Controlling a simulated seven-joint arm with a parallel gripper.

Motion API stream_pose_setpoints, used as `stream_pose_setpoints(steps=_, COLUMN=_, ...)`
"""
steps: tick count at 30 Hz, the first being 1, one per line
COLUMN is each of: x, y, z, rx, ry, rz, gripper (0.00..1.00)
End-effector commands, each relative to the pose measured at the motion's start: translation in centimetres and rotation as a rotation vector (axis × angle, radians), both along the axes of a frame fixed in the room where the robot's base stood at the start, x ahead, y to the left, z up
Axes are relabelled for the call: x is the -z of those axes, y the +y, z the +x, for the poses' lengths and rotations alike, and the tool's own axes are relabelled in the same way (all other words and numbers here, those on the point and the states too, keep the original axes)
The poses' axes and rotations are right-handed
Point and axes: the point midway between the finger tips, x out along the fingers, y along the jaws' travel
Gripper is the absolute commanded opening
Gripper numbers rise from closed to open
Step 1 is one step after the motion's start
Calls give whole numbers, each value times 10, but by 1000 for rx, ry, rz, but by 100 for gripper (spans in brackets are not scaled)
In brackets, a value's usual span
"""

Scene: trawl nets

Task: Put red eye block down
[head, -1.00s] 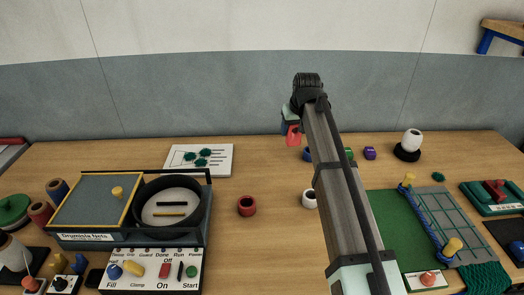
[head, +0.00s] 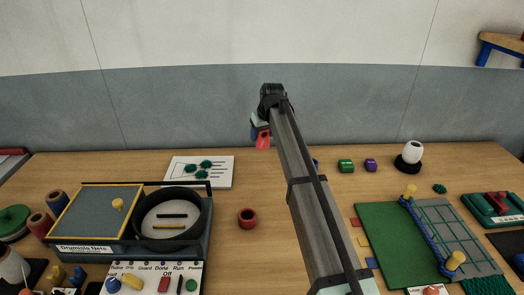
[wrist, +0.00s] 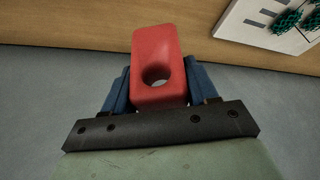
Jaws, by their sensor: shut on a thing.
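The red eye block (wrist: 157,60) is a red block with a round hole through it. In the wrist view it sits between the two blue fingers of my gripper (wrist: 158,90), which is shut on it. In the head view the red block (head: 263,139) hangs from my gripper (head: 259,127), held in the air near the back of the table. The fingers cover the sides of the block in the wrist view.
A white card with green knots (head: 199,172) lies behind the drum machine (head: 125,210). A red ring (head: 247,217) stands on the open wood in the middle. Green (head: 346,166) and purple (head: 370,165) blocks sit at the back. A green mat (head: 385,240) lies at right.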

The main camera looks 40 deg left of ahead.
Motion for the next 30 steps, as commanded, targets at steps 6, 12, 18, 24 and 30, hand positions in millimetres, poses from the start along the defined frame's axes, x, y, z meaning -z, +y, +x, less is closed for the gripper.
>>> stream_pose_setpoints(steps=6, x=27, y=0, z=0, rx=1, ry=0, rz=0, gripper=23)
stream_pose_setpoints(steps=12, x=44, y=0, z=0, rx=1, ry=0, rz=1, gripper=23)
stream_pose_setpoints(steps=18, x=64, y=0, z=0, rx=1, ry=0, rz=1, gripper=23)
stream_pose_setpoints(steps=24, x=64, y=0, z=0, rx=1, ry=0, rz=2, gripper=23)
stream_pose_setpoints(steps=30, x=67, y=0, z=0, rx=1, ry=0, rz=1, gripper=59)
